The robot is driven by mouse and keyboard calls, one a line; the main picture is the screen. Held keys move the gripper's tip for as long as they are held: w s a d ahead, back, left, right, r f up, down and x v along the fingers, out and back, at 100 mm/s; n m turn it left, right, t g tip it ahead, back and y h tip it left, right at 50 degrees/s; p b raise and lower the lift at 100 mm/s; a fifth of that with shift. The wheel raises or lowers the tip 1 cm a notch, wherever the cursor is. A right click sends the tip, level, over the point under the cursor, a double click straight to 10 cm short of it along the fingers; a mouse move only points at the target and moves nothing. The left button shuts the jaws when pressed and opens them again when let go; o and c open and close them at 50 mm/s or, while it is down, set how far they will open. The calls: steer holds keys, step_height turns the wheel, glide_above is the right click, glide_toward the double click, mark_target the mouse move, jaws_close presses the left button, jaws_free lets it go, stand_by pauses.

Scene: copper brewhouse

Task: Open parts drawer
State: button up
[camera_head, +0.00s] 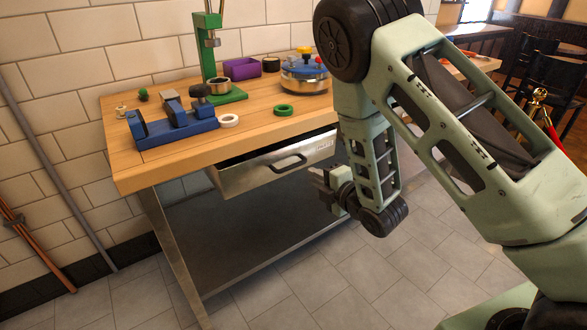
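My gripper (318,184) is to the right of and below the handle, in front of the bench, apart from the handle in the picture. Its fingers are small and partly blurred into the arm, so I cannot tell whether they are open. My arm hides the drawer's right end.
A lower metal shelf (240,235) lies beneath. The tiled floor in front is clear.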

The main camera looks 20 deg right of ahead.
mark_target(295, 167)
steer(key=x, duration=1)
steer(key=shift+w+a, duration=0.15)
steer(key=shift+w, duration=0.2)
jaws_close()
